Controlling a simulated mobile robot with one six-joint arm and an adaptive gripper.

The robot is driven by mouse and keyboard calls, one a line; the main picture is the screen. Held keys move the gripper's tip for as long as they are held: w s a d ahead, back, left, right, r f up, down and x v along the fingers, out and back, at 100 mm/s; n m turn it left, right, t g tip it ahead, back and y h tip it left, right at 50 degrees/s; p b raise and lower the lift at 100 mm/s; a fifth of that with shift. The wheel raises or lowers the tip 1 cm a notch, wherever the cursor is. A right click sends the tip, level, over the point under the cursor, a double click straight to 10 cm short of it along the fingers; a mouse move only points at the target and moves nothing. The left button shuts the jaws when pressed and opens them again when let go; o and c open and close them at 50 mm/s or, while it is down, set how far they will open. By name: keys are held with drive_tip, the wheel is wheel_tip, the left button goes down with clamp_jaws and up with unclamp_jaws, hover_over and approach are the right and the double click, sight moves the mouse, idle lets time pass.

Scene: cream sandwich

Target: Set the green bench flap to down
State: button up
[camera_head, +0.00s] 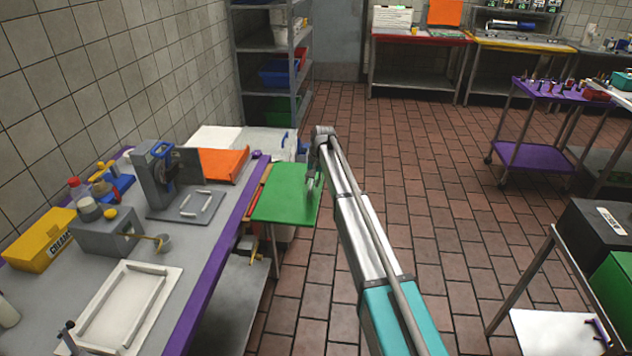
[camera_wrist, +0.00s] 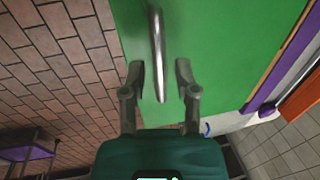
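The green bench flap (camera_head: 283,197) sticks out roughly level from the purple edge of the bench in the head view, and its green face (camera_wrist: 225,55) fills much of the wrist view. A silver bar handle (camera_wrist: 157,45) is on the flap. My gripper (camera_wrist: 159,72) is open, with one finger on each side of the handle's lower end. Gaps show between the fingers and the bar, and I cannot tell the depth between them. In the head view my arm reaches to the flap's right edge, and my gripper is mostly hidden there.
The grey bench (camera_head: 190,245) with a purple edge stands at left, holding a white tray (camera_head: 125,305), a yellow box (camera_head: 38,240) and an orange sheet (camera_head: 222,163). Shelving (camera_head: 272,50) stands behind. A purple cart (camera_head: 535,157) is at right. Tiled floor right of the flap is clear.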

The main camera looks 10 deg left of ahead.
clamp_jaws()
